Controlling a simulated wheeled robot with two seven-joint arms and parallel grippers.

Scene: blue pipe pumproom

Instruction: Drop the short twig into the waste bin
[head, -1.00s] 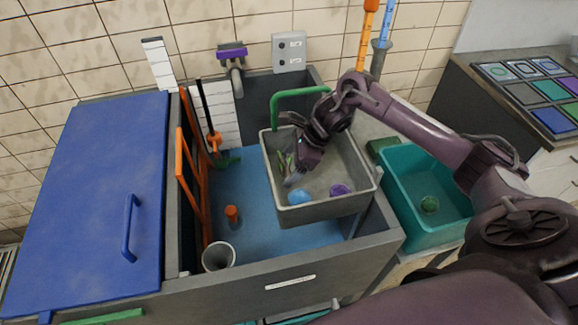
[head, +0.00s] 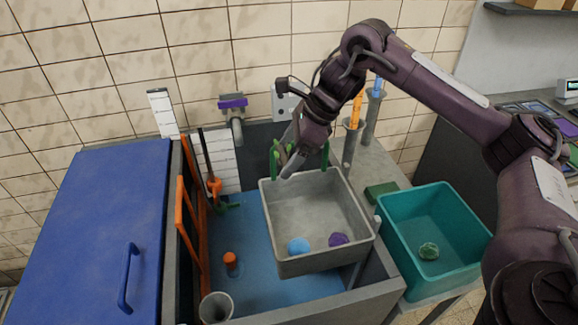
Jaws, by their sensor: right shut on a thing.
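My right gripper (head: 289,166) is shut and raised over the back left of the grey basket (head: 322,256). It is shut on a small green, leafy-looking thing, which I take to be the short twig (head: 281,153). The twig is partly hidden by the fingers and overlaps the basket's green handle in the picture. I cannot tell for certain that this is the waste bin. My left gripper is not in view.
A blue ball (head: 298,246) and a purple thing (head: 339,240) lie in the basket. The basket sits over a blue-floored sink with an orange rack (head: 187,225) and a grey cup (head: 215,308). Upright grey tubes (head: 352,147) stand behind the basket. A green block (head: 381,191) lies near the bin.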

